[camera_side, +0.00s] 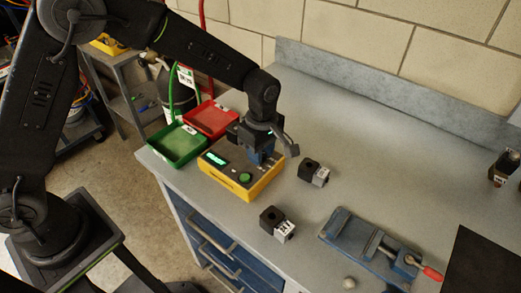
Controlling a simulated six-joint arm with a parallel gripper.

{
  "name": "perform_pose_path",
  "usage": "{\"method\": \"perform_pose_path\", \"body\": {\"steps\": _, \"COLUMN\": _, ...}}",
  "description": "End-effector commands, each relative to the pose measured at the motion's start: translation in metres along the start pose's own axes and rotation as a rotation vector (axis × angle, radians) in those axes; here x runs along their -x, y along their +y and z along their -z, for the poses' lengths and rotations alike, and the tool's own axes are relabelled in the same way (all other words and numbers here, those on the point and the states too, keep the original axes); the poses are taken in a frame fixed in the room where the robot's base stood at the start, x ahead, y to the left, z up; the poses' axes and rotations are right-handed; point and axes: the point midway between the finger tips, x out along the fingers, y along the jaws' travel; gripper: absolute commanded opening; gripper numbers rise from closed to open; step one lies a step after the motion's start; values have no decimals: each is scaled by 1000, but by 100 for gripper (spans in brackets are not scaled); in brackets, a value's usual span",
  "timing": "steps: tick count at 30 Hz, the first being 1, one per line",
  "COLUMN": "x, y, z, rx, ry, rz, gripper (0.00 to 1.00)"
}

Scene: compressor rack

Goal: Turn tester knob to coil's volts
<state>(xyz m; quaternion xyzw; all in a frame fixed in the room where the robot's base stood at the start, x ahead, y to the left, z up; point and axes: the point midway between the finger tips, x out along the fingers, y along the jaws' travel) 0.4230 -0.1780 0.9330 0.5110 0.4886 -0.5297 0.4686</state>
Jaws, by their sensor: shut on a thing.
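The tester (246,190) is a yellow box with a grey top face, a lit green display (217,158) and a round green button (245,178). It stands near the bench's left end. My gripper (262,154) points down over the back right part of the tester's face. It is shut on a small blue part there, which looks like the tester knob (262,158). My fingers hide most of it, and its setting cannot be read. A black coil with a pale label (309,169) stands right of the tester. Another labelled coil (276,222) stands in front.
A green tray (178,157) and a red tray (211,130) sit left of and behind the tester. A blue-grey vise (352,235) with a red handle lies at the front right. Another small part (500,172) stands at the far right. The bench middle is clear.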

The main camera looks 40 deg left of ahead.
Motion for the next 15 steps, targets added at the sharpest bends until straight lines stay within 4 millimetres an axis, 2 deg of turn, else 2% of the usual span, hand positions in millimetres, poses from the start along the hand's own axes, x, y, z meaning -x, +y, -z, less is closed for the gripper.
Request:
{"method": "perform_pose_path", "body": {"steps": 8, "x": 0, "y": 0, "z": 0, "rx": -31, "ry": 1, "rz": 0, "gripper": 7}}
{"method": "perform_pose_path", "body": {"steps": 15, "x": 0, "y": 0, "z": 0, "rx": -159, "ry": 6, "rz": 1, "gripper": 7}}
